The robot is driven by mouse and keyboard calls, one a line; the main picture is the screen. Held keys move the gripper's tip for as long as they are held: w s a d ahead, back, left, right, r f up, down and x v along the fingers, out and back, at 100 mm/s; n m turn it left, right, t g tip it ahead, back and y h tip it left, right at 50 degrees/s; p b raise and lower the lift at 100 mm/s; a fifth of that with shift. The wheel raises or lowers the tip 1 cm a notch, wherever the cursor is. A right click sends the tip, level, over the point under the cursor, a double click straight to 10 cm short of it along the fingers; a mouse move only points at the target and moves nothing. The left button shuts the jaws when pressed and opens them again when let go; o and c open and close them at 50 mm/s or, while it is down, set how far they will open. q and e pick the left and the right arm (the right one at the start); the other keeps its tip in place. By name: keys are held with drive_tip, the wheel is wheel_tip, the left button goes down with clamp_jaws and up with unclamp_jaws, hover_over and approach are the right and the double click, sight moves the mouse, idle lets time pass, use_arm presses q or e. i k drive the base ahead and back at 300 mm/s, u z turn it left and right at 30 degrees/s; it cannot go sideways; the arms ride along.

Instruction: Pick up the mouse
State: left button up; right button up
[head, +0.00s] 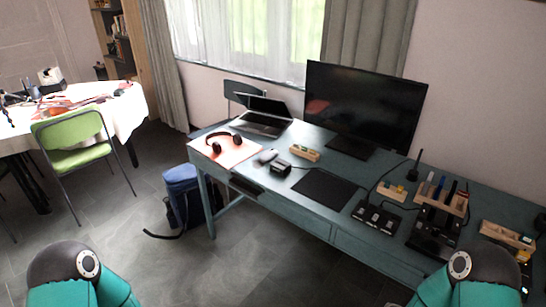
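A small light-grey object that looks like the mouse (266,156) lies on the teal desk (287,194), between the headphones and a small black box. It is small in the picture, so its details are unclear. A dark mouse pad (323,187) lies to its right, apart from it. Only teal and dark parts of my two arms show at the bottom left and bottom right corners, well short of the mouse. Neither gripper is in view.
Black headphones (223,143) and a laptop (263,117) are left of and behind the mouse. A monitor (363,104) stands behind the pad. Black devices and wooden holders crowd the desk's right. A blue bag (182,188) sits on the floor. Floor before the desk is clear.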

sight(267, 156)
drive_tip(key=u, duration=0.15)
drive_tip(key=i, duration=0.5)
drive_tip(key=u, duration=0.65)
drive_tip(key=i, duration=1.45)
drive_tip(key=z, duration=0.4)
